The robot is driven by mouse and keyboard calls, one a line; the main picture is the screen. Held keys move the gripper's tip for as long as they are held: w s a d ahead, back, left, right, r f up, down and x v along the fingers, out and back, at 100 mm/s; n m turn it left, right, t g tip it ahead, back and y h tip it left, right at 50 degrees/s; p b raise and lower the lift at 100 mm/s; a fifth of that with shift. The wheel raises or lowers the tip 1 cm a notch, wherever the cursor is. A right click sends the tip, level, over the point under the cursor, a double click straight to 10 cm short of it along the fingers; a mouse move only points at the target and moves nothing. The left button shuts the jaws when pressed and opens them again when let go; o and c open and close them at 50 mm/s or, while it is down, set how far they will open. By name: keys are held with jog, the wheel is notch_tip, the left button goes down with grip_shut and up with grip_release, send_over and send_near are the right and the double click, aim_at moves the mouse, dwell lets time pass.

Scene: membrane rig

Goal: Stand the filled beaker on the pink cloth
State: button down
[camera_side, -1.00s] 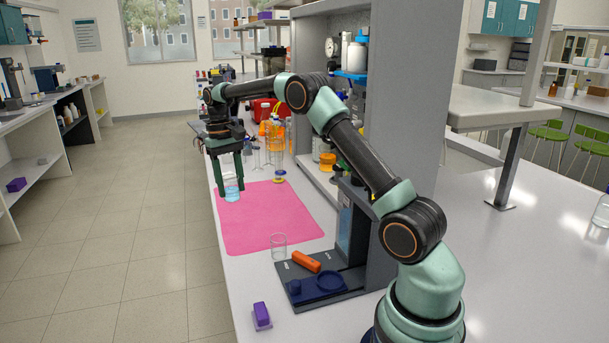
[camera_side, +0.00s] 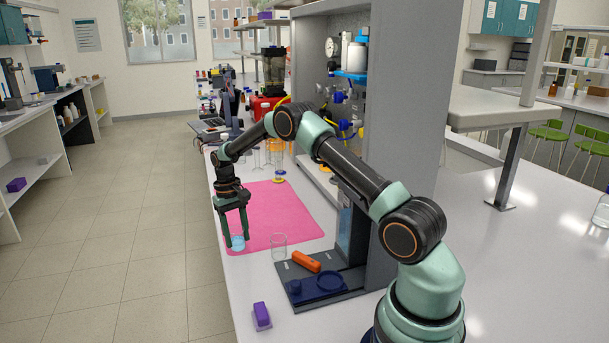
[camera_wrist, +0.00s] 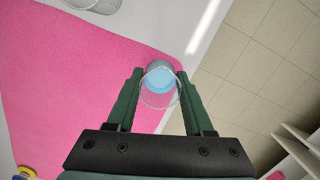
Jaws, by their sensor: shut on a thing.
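My gripper (camera_side: 238,238) is shut on the filled beaker (camera_side: 238,243), a clear glass with light blue liquid. In the wrist view, the filled beaker (camera_wrist: 160,85) sits between the two green fingers of my gripper (camera_wrist: 160,78). The pink cloth (camera_side: 265,212) lies flat on the bench. The beaker is over the cloth's near-left corner area, and the wrist view shows it overlapping the edge of the pink cloth (camera_wrist: 75,80). I cannot tell whether its base touches the cloth.
An empty clear beaker (camera_side: 279,246) stands by the cloth's near edge. A dark stand base (camera_side: 325,285) with an orange object (camera_side: 306,261) lies nearer, and a purple block (camera_side: 261,314) in front. Glassware (camera_side: 277,160) stands beyond the cloth. The bench's left edge is close to the beaker.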

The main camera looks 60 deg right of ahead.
jog(key=shift+f, duration=0.15)
jog(key=shift+c, duration=1.4)
grip_release()
jog(key=a+r+n+t, duration=0.1)
jog(key=a+r, duration=0.1)
jog(key=r, duration=0.8)
jog(key=a+r+t, duration=0.1)
jog(key=a+r, duration=0.1)
jog(key=r, duration=0.8)
jog(key=s+a+r+n+t+h, duration=0.1)
jog(key=s+a+r+n+t, duration=0.1)
jog(key=s+a+r, duration=0.4)
jog(key=s+a+f+n+t, duration=0.1)
jog(key=s+a, duration=0.2)
jog(key=s, duration=0.4)
jog(key=s+a+f+n+t, duration=0.1)
jog(key=s+a+f+t, duration=0.1)
jog(key=s+a, duration=0.2)
jog(key=s, duration=0.3)
jog(key=shift+a, duration=0.15)
